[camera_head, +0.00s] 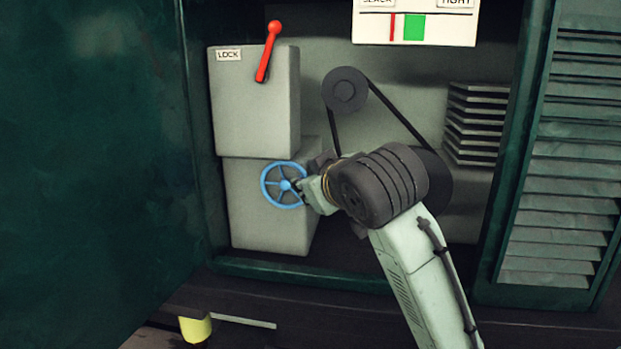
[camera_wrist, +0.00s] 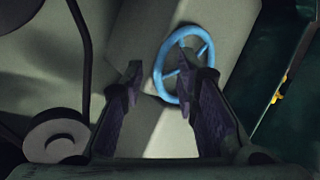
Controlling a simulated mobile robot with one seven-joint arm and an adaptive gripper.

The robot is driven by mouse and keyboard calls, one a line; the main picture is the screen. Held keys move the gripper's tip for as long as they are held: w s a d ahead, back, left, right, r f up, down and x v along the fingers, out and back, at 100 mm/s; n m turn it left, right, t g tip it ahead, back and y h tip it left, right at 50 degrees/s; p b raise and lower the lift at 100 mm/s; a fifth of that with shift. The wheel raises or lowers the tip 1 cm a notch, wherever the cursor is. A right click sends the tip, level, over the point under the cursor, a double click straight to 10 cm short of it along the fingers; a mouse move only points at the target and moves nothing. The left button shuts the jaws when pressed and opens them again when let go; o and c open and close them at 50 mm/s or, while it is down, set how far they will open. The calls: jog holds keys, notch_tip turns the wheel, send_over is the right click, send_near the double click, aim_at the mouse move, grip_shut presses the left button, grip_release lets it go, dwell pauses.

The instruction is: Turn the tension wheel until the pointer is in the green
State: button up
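The blue spoked tension wheel (camera_head: 285,184) is on the front of the lower grey box, left of my gripper. It also shows in the wrist view (camera_wrist: 161,66). My gripper (camera_head: 303,186) is at the wheel's right side in the head view. The white gauge (camera_head: 450,30) has a red pointer (camera_head: 392,27) standing just left of the green band (camera_head: 414,27), on the SLACK side.
A red lever (camera_head: 268,50) is on the upper grey box (camera_head: 255,105), labelled LOCK. A belt runs from a small pulley (camera_head: 345,90) to a larger one (camera_head: 438,180), partly behind my arm. A dark green door (camera_head: 90,150) is at left, a louvred panel (camera_head: 565,180) at right.

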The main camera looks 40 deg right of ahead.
jog(key=shift+x, duration=0.9)
jog(key=shift+c, duration=0.3)
jog(key=shift+r, duration=0.1)
grip_shut()
